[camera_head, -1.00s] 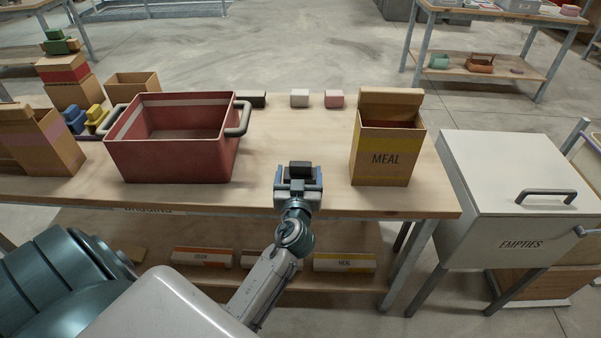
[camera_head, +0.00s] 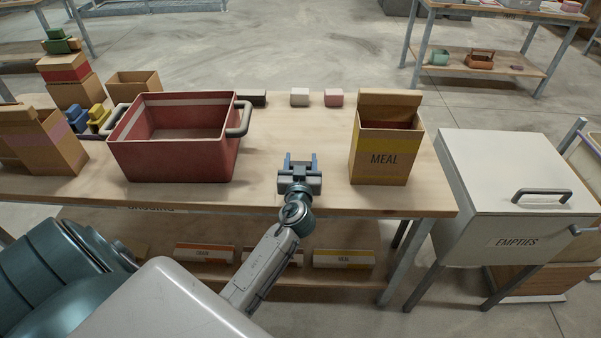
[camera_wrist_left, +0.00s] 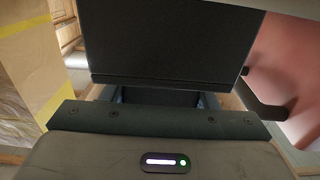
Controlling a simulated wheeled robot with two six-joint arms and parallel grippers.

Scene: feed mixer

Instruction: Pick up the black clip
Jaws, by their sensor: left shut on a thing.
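My left gripper (camera_head: 300,161) is above the near edge of the table, between the red crate and the MEAL box. It is shut on a dark block, which I take to be the black clip (camera_wrist_left: 170,45). The clip fills the upper middle of the left wrist view, close to the gripper. In the head view it is hard to make out between the fingers. My right gripper is not in view.
The red crate (camera_head: 178,158) with grey handles stands to the left. The open MEAL box (camera_head: 382,170) stands to the right. A dark block (camera_head: 257,99), a white block (camera_head: 299,97) and a pink block (camera_head: 334,98) are at the table's back edge. The table middle is clear.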

